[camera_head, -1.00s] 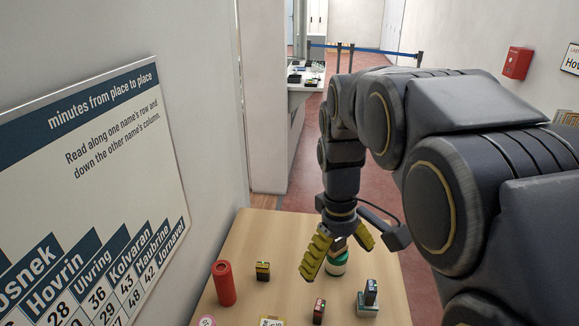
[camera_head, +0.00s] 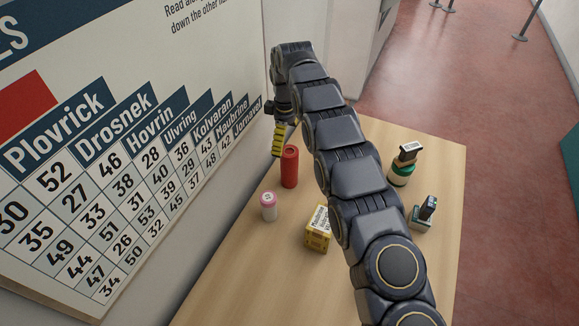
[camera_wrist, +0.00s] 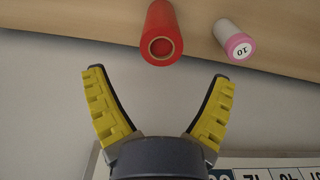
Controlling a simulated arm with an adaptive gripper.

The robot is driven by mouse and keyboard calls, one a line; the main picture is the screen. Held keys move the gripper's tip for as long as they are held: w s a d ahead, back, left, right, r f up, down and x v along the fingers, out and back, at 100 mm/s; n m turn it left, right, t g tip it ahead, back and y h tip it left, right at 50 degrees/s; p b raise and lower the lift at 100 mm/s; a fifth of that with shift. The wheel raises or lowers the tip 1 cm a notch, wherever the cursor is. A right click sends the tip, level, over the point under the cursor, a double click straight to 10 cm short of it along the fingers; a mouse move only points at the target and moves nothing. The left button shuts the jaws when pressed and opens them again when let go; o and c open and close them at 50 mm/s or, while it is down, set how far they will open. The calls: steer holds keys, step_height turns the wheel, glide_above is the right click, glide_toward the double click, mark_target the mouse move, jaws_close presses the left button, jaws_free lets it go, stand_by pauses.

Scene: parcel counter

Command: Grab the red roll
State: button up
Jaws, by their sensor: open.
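The red roll (camera_head: 290,168) stands upright on the wooden table near the wall in the head view. In the wrist view the red roll (camera_wrist: 161,36) shows at the top middle, its hollow end facing the camera.
A pink and white cylinder (camera_head: 268,206) stands close to the roll; it also shows in the wrist view (camera_wrist: 234,40). The wall board (camera_head: 130,170) is close at left.

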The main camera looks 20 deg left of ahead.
mark_target(289, 151)
steer(key=f, duration=0.4)
steer(key=d+f, duration=0.1)
steer(key=f, duration=0.2)
steer(key=c, duration=1.2)
